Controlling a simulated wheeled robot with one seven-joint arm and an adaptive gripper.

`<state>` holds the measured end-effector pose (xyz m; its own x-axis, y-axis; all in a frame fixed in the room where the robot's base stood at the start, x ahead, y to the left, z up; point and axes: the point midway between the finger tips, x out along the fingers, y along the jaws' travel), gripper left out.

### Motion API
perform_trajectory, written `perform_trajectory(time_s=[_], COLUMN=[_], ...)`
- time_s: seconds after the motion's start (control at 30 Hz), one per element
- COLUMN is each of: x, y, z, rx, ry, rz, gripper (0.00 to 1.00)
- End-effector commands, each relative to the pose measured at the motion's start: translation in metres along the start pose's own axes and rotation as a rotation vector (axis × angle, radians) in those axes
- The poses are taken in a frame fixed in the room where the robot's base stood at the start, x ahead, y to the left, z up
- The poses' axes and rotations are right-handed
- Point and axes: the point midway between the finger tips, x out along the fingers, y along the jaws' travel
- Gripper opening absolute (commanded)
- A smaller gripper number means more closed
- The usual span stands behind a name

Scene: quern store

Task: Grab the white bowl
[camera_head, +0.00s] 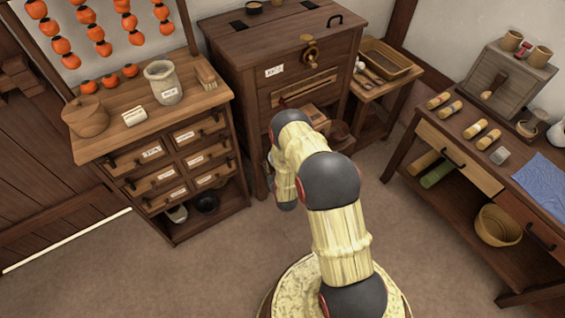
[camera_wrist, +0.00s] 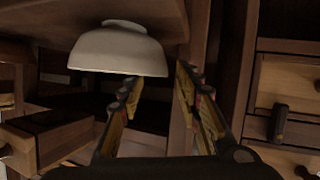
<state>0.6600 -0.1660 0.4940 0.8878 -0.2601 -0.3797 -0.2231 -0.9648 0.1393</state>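The white bowl (camera_wrist: 118,50) is in the upper left of the wrist view. It appears there with its foot up and rim down, against a brown wooden board (camera_wrist: 150,12). My gripper (camera_wrist: 157,80) is open, with its two fingers apart and nothing between them. Its fingertips are close to the bowl's right edge in that picture; I cannot tell whether they touch. In the head view my arm reaches towards the dark cabinet in the middle, and the gripper is hidden. A pale object (camera_head: 177,213) is on the left chest's bottom shelf; I cannot tell whether it is the same bowl.
A dark bowl (camera_head: 206,202) is near that pale object. The left chest (camera_head: 150,130) bears a jar (camera_head: 163,83) and a lidded basket (camera_head: 86,117). The dark cabinet (camera_head: 240,65) stands beside it. A workbench (camera_head: 440,135) is on the right. Open floor lies between.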

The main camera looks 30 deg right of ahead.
Motion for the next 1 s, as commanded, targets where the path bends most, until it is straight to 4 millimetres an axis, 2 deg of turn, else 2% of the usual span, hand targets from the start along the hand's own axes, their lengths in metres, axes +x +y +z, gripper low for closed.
perform_trajectory(time_s=[0.17,0.3,0.57,1.0], x=[0.026,0.042,0.043,0.043], y=[-0.001,-0.001,0.0,-0.001], z=[0.007,0.006,0.003,0.003], rx=[0.0,0.0,0.0,0.0], ry=[0.003,0.002,0.001,0.001], rz=[0.0,0.0,0.0,0.0], gripper=[0.34,0.34,0.33,0.08])
